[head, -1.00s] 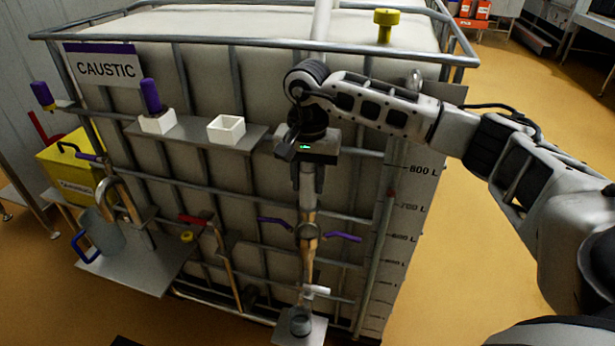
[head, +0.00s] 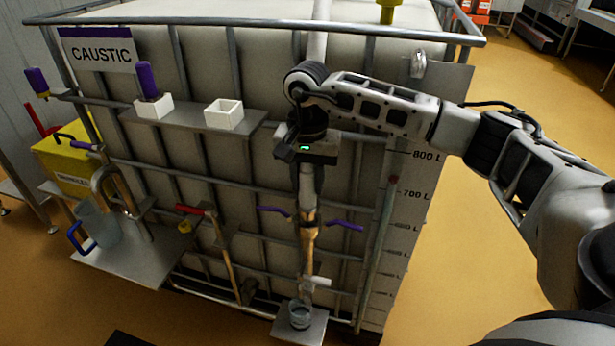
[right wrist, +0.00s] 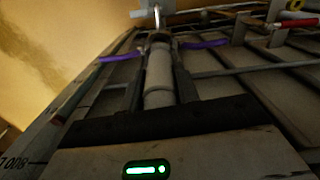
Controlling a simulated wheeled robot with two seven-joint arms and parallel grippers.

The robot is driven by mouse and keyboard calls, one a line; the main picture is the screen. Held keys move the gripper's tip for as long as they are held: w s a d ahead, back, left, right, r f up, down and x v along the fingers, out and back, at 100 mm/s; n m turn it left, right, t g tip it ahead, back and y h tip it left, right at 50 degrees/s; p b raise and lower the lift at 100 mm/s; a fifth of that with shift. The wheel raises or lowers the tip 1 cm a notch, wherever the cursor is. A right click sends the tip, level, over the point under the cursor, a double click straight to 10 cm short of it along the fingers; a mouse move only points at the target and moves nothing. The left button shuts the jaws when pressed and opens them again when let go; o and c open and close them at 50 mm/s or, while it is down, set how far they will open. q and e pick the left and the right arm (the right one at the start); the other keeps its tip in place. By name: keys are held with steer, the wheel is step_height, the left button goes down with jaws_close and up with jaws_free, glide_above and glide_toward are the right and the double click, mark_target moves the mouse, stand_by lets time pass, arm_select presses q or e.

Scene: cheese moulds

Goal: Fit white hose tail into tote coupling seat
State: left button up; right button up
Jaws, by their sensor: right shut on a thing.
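My right gripper (head: 306,168) points down in front of the tote's face. It is shut on the white hose tail (right wrist: 158,72), a pale cylinder between the two fingers in the right wrist view. In the head view the tail (head: 307,188) hangs roughly upright just below the fingers. Its lower end is at or just above the coupling seat (head: 308,219), which has a purple lever out on each side; I cannot tell whether it has entered. The levers also show in the right wrist view (right wrist: 206,44). My left gripper is not in view.
The caged tote (head: 235,75) carries a CAUSTIC sign (head: 98,50). A shelf (head: 190,118) with two white boxes is left of my gripper. A metal tray (head: 130,260) with a jug (head: 100,225) stands lower left. A small cup (head: 300,314) is below the coupling.

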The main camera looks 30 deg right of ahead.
mark_target(308, 191)
steer(key=shift+f+b, duration=0.95)
steer(key=shift+f, duration=0.4)
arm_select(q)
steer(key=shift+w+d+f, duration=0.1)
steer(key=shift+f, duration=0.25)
arm_select(e)
steer(key=shift+f, duration=0.2)
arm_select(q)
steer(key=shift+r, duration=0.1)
arm_select(e)
steer(key=o, duration=1.2)
step_height(308, 191, up, 16)
